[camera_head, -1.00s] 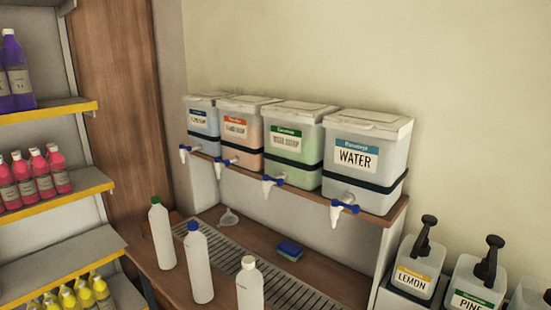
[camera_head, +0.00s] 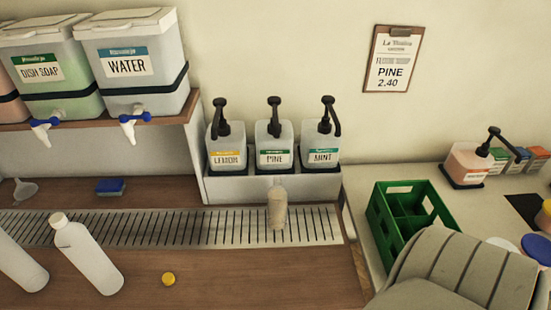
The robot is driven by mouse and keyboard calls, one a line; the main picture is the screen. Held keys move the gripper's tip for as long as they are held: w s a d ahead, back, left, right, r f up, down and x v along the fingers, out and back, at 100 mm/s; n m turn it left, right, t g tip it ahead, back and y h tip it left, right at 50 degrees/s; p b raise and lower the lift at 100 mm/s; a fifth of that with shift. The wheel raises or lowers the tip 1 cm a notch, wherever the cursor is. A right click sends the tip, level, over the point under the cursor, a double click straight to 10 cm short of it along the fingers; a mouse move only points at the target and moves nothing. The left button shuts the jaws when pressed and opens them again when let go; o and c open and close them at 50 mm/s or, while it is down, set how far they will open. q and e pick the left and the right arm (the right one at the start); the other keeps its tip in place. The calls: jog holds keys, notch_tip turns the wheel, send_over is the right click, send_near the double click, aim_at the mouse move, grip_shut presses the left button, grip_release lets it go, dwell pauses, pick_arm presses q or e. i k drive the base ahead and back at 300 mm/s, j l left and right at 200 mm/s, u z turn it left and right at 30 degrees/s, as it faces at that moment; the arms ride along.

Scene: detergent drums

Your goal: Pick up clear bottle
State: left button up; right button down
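A small see-through bottle (camera_head: 277,208) with a clear neck and a beige tint stands upright on the slatted drain grate (camera_head: 180,226), in front of the pump dispensers. I cannot tell whether the tint is its contents. No cap shows on it. Neither of my grippers shows in the head view, so nothing is seen touching the bottle.
White bottles (camera_head: 90,258) stand at the lower left. A yellow cap (camera_head: 168,279) lies on the wooden counter (camera_head: 230,280). Behind the grate are lemon (camera_head: 226,146), pine (camera_head: 275,146) and mint (camera_head: 320,146) dispensers. A green crate (camera_head: 385,222) stands right.

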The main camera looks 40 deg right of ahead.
aim_at(277, 194)
jog(key=z, duration=1.35)
